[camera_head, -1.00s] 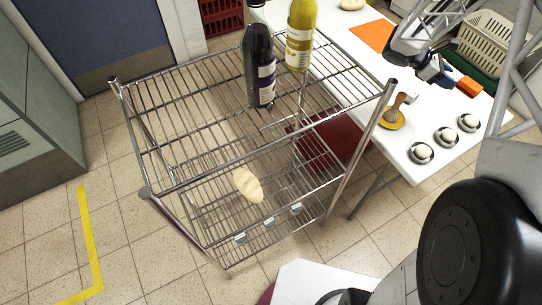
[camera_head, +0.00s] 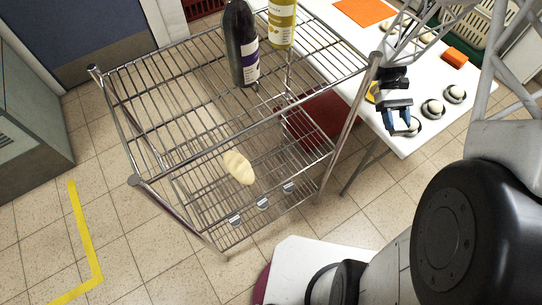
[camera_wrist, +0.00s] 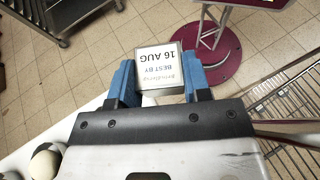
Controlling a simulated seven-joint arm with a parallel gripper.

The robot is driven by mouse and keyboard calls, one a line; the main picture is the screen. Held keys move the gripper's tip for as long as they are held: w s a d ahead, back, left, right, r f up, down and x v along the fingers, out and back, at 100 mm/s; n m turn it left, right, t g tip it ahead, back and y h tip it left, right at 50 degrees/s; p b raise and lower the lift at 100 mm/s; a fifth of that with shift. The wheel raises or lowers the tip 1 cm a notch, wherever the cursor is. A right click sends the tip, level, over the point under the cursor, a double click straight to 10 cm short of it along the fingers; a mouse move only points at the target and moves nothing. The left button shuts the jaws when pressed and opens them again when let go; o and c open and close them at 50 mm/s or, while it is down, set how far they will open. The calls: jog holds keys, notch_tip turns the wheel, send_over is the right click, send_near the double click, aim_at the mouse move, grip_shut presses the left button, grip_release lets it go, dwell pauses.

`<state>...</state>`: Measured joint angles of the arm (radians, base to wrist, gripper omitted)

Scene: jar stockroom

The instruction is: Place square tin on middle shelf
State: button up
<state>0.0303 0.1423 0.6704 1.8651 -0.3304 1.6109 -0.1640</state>
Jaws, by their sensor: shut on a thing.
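My gripper (camera_wrist: 158,80) is shut on a small square tin (camera_wrist: 158,66) with a white label reading "BEST BY 16 AUG", gripped between blue fingertips in the wrist view. I cannot tell whether another level lies below.
A dark bottle (camera_head: 241,45) and a yellow bottle (camera_head: 282,22) stand on the top shelf. A pale oval loaf (camera_head: 238,167) lies at the lower level, with several small tags along the front edge. The white table (camera_head: 400,147) carries round white items (camera_head: 433,108).

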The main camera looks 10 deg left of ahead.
jog(key=s+a+f+m+y, duration=0.6)
jog(key=s+a+f+y, duration=0.1)
jog(key=s, duration=0.3)
jog(key=s+a+f+m+t+y, duration=0.2)
jog(key=a+f+m+t+y, duration=0.2)
jog(key=a+m+t, duration=0.3)
jog(key=s+a+f+m+t+y, duration=0.3)
jog(key=a+m+t+y, duration=0.3)
jog(key=m, duration=0.7)
jog(key=shift+a+f+t, duration=0.35)
jog(key=shift+a+t, duration=0.65)
jog(key=shift+t, duration=1.3)
send_over(297, 148)
jog(key=shift+f, duration=0.7)
